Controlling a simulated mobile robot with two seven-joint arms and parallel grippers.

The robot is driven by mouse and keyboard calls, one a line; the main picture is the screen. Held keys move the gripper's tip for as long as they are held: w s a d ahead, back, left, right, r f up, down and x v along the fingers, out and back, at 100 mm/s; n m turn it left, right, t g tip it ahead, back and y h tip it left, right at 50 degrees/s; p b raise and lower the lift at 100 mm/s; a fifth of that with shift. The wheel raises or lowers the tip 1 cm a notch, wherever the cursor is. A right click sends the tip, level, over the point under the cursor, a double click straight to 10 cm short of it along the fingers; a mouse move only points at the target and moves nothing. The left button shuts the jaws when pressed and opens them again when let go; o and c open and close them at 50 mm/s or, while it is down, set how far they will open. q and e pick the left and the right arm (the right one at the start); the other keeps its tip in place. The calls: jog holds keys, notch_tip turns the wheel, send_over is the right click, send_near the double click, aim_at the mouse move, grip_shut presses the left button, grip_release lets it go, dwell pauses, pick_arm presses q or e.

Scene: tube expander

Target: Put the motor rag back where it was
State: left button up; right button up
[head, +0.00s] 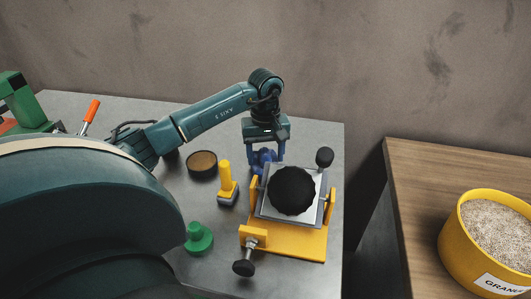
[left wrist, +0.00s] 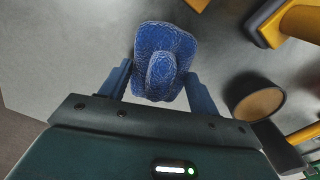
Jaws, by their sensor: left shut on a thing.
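The motor rag is a bunched blue cloth (head: 263,159), seen behind the yellow-based device in the head view. In the left wrist view the rag (left wrist: 166,48) shows large, with a raised fold in its middle. My left gripper (head: 266,160) points down over it, with one finger on each side, and is shut on the rag. In the left wrist view the fingers of my left gripper (left wrist: 160,72) flank the cloth. I cannot tell whether the rag touches the table (head: 325,140). My right gripper is not in view.
The device with a yellow base (head: 290,243) and black round knob (head: 291,190) stands just in front of the rag. A round brown-topped tin (head: 202,163), a yellow-handled tool (head: 226,180) and a green piece (head: 198,238) stand left. A yellow granule bucket (head: 462,250) sits on a wooden table.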

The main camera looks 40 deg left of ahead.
aim_at(266, 151)
pick_arm(q)
jog(key=o, duration=1.4)
notch_tip(266, 151, up, 12)
